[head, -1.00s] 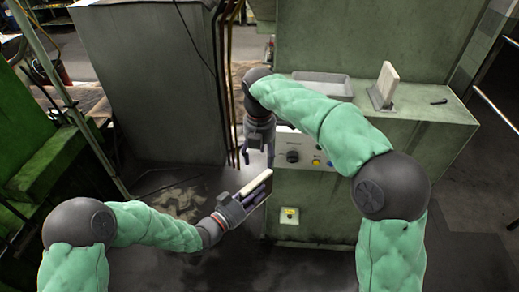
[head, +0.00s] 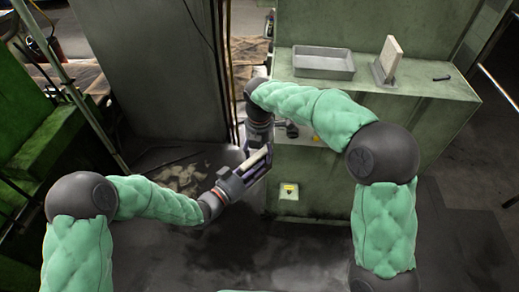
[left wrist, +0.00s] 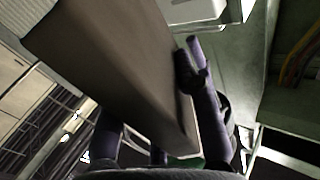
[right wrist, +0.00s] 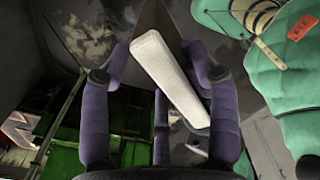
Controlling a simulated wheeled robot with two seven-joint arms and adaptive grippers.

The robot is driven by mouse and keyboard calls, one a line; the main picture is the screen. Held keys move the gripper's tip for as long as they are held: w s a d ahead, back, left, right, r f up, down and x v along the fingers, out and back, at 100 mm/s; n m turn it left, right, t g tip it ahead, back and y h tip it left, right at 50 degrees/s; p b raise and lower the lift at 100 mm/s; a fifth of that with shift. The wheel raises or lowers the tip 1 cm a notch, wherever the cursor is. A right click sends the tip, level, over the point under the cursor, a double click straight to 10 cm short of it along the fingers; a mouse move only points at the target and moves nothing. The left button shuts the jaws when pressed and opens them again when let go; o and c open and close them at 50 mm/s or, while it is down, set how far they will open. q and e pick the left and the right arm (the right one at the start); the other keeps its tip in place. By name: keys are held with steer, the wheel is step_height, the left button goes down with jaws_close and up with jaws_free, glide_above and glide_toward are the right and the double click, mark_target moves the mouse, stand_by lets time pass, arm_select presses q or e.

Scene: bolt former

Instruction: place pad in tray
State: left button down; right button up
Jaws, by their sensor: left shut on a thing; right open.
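My left gripper (head: 257,168) is shut on a flat, pale pad (head: 253,160), low beside the green machine. The pad's broad face (left wrist: 110,60) fills much of the left wrist view. My right gripper (head: 262,143) is open just above the pad and points down. In the right wrist view, the pad's light narrow face (right wrist: 170,80) lies slanted between my spread right fingers; I cannot tell whether they touch it. The grey tray (head: 324,74) sits empty on the machine top, behind my right arm.
A second pale slab (head: 390,53) stands upright in a metal holder (head: 384,76) right of the tray. A small dark cylinder (head: 441,77) lies farther right on the green machine top (head: 425,98). The control panel is partly hidden by my right arm.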

jaws_close()
arm_select(q)
steer(key=c, duration=0.8)
jaws_free()
steer(key=shift+c, duration=0.2)
